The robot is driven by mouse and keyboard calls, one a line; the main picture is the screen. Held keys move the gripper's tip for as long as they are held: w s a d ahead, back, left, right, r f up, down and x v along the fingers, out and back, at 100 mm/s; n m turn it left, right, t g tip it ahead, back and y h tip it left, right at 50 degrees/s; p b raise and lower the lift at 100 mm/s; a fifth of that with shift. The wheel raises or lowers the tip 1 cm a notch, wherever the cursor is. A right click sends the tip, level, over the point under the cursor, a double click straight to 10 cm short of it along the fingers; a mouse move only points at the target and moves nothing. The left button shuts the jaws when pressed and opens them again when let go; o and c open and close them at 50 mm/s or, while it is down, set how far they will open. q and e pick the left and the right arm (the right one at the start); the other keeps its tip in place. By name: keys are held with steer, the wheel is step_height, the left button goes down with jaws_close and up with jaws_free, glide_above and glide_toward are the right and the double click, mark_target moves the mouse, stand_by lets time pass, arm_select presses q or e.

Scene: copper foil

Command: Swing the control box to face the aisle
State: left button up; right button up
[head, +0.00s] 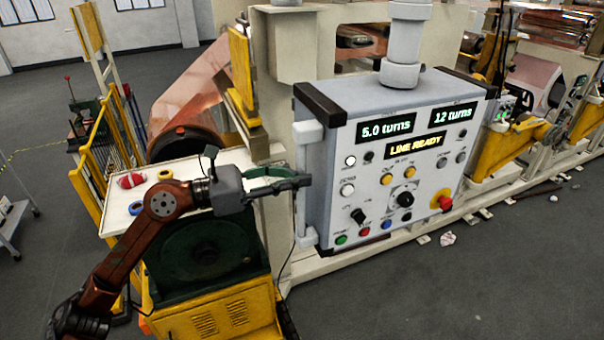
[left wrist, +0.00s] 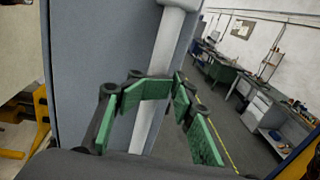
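The control box (head: 385,160) is a large light-grey panel with lit displays, buttons and knobs, hung from a post (head: 404,45). A pale upright handle bar (head: 308,205) runs along its left side. My left gripper (head: 300,181) is at that bar, its fingertips overlapping it about midway up. In the left wrist view the green-padded fingers of the gripper (left wrist: 174,82) stand apart at their bases, with the tips leaning inward. My right gripper is not in view.
A small white table (head: 122,218) with tape rolls stands left of the box. A green and yellow machine (head: 208,250) sits below my left arm. Rolling-line frames stand behind and right. The grey floor (head: 500,275) in front of the box is mostly clear.

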arm_select(q)
steer(key=v, duration=1)
steer(key=shift+a, duration=0.2)
steer(key=shift+d, duration=0.1)
